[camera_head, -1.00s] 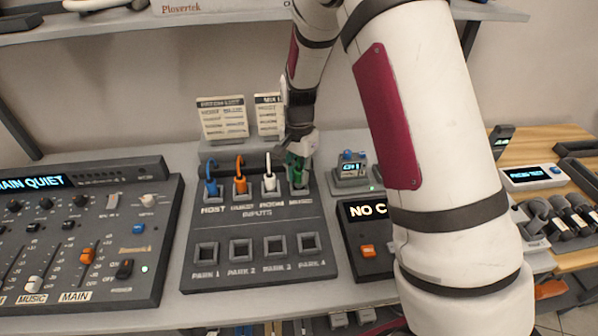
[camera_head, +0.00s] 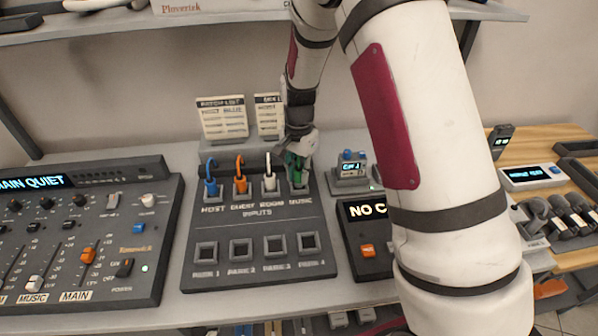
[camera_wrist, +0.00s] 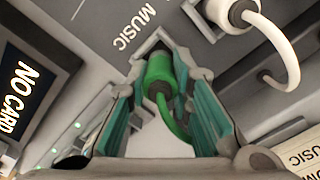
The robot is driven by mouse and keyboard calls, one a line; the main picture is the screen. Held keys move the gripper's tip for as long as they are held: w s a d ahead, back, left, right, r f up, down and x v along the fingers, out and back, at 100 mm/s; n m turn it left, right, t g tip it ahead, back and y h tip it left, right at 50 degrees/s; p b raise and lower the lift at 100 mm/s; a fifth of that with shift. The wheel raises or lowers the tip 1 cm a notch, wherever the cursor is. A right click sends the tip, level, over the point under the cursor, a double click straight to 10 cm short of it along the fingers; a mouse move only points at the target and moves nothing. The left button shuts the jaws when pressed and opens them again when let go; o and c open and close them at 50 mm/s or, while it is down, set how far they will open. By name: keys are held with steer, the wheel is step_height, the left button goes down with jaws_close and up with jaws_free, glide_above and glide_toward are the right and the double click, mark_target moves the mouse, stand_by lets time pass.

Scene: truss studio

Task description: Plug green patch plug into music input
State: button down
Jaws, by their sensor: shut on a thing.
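The green patch plug (camera_wrist: 158,72) is between the fingers of my gripper (camera_wrist: 165,115) in the wrist view, its cable curving down behind them. Its front end is at the music input (camera_wrist: 152,44), just below the MUSIC label. How deep it sits in the socket is hidden. In the head view my gripper (camera_head: 297,162) is shut on the green plug (camera_head: 295,176) over the MUSIC socket (camera_head: 299,191), at the right end of the INPUTS row on the patch panel (camera_head: 256,225).
Blue (camera_head: 210,186), orange (camera_head: 240,184) and white (camera_head: 269,182) plugs stand in the sockets to the left, the white one nearest. Empty PARK sockets (camera_head: 241,249) line the front. A mixer (camera_head: 85,235) is at left, and a NO CARD box (camera_head: 368,240) at right.

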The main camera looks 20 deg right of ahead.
mark_target(299, 169)
steer(key=shift+f, duration=0.6)
steer(key=c, duration=1.7)
jaws_free()
steer(key=shift+r+p, duration=1.95)
steer(key=shift+r, duration=3.55)
